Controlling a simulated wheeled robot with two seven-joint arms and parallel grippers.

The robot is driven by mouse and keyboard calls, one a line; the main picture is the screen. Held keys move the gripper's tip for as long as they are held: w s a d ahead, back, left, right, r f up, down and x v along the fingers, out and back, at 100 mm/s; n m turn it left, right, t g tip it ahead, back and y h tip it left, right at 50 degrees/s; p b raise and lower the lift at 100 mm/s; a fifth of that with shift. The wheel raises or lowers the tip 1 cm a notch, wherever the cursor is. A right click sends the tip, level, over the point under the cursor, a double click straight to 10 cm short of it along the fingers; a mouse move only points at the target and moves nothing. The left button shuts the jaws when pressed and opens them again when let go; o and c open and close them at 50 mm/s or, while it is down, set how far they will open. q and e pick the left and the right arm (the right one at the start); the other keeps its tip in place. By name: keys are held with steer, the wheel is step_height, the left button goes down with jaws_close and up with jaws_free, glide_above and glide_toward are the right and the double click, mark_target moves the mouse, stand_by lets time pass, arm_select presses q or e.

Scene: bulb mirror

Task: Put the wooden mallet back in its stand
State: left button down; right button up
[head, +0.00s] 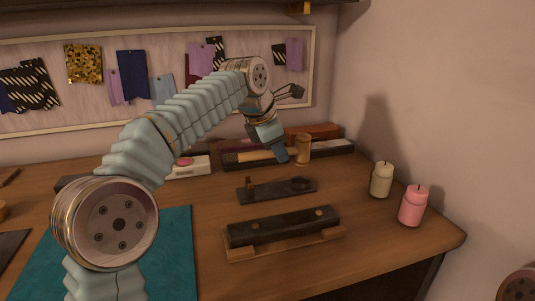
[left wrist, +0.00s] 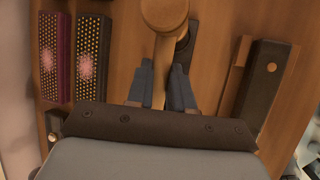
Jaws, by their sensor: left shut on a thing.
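The wooden mallet is held by my left gripper (head: 283,153), which is shut on its handle. The left wrist view shows the round mallet head (left wrist: 165,12) at the top and the handle passing between the fingers (left wrist: 161,88). The stand appears to be a dark flat base (head: 277,191) with a ring at its right end and a small brass post at its left. It lies in front of and below the mallet. My right gripper is not in view.
A dark block on a wooden base (head: 284,231) lies in front of the stand. A cream candle (head: 381,180) and a pink candle (head: 413,206) stand at the right. Long dark cases (head: 336,149) lie along the wall. A teal mat (head: 178,260) covers the front left.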

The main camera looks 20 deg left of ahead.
arm_select(q)
steer(key=shift+f, duration=0.1)
stand_by(0.3)
step_height(320, 180, down, 4)
steer(key=b, duration=0.3)
stand_by(0.9)
steer(key=shift+f, duration=0.25)
stand_by(0.4)
steer(key=shift+f+b, duration=0.4)
steer(key=shift+f, duration=0.35)
steer(key=c, duration=0.9)
jaws_free()
